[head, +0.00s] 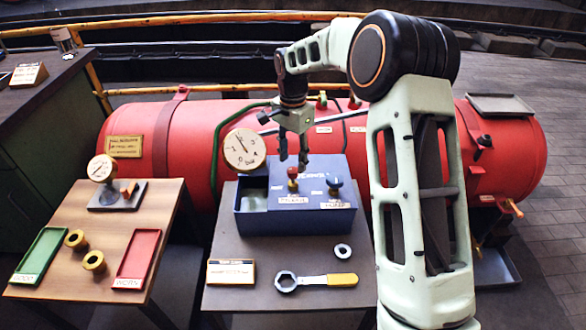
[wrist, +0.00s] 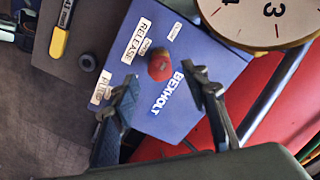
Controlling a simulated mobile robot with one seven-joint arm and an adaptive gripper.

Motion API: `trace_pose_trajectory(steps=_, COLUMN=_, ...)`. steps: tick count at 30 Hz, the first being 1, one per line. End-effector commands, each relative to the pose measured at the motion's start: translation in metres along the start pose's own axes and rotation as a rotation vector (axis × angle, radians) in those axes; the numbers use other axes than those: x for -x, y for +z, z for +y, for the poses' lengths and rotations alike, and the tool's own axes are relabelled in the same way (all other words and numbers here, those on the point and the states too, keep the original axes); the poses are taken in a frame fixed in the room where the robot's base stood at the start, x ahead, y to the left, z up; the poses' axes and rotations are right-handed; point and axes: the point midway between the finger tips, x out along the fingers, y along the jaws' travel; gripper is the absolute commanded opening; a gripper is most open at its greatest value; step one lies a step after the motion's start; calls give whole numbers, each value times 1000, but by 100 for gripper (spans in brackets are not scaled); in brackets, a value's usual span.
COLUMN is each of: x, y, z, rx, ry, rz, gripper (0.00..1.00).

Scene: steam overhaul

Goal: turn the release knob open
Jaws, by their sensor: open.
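The release knob (head: 292,178) is red and stands on top of the blue pump box (head: 262,222), behind a white label. In the wrist view the red knob (wrist: 160,66) sits beside the RELEASE label (wrist: 136,40). My gripper (head: 293,158) is open and points down just above the knob. In the wrist view the fingers of my gripper (wrist: 160,80) are spread to either side of the knob, with clear gaps. I cannot tell how far down the fingertips reach.
A round dial gauge (head: 244,150) rises close behind the box, left of my gripper. A red tank (head: 500,150) lies behind. A yellow-handled wrench (head: 320,281) and a metal ring (head: 343,252) lie in front on the table. The left table holds green and red trays (head: 138,258).

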Motion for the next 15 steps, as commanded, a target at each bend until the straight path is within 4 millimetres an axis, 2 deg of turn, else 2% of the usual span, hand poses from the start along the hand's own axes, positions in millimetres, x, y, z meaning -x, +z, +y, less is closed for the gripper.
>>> trace_pose_trajectory(steps=1, x=-10, y=0, z=1, rx=0, ry=1, rz=-1, gripper=42)
trace_pose_trajectory(steps=6, x=-29, y=0, z=0, rx=0, ry=0, rz=-1, gripper=42)
trace_pose_trajectory(steps=15, x=-35, y=0, z=0, rx=0, ry=-2, rz=1, gripper=42)
